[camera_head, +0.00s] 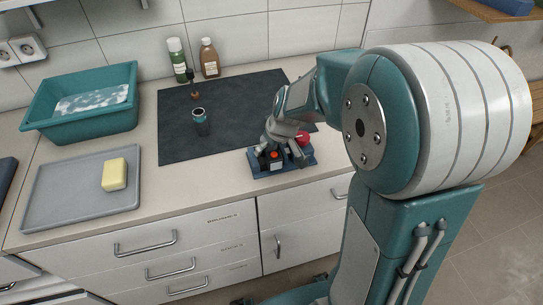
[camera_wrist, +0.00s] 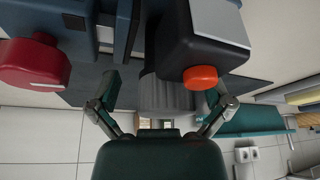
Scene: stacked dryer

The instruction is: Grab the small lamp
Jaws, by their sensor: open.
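What looks like the small lamp, a dark boxy head with an orange button and a grey ribbed round body (camera_wrist: 168,95), is close up in the wrist view. In the head view it shows as a small black piece (camera_head: 270,160) with an orange-red spot, at the blue base near the counter's front edge. My gripper (camera_wrist: 164,92) is open, one finger on each side of the ribbed body. I cannot tell whether the fingers touch it. In the head view my gripper (camera_head: 279,138) is just above the base and partly covers the lamp.
A red knob (camera_wrist: 34,66) is beside the lamp, also in the head view (camera_head: 302,138). A teal tub (camera_head: 85,118) and a grey tray (camera_head: 60,195) with a yellow block (camera_head: 114,174) are left.

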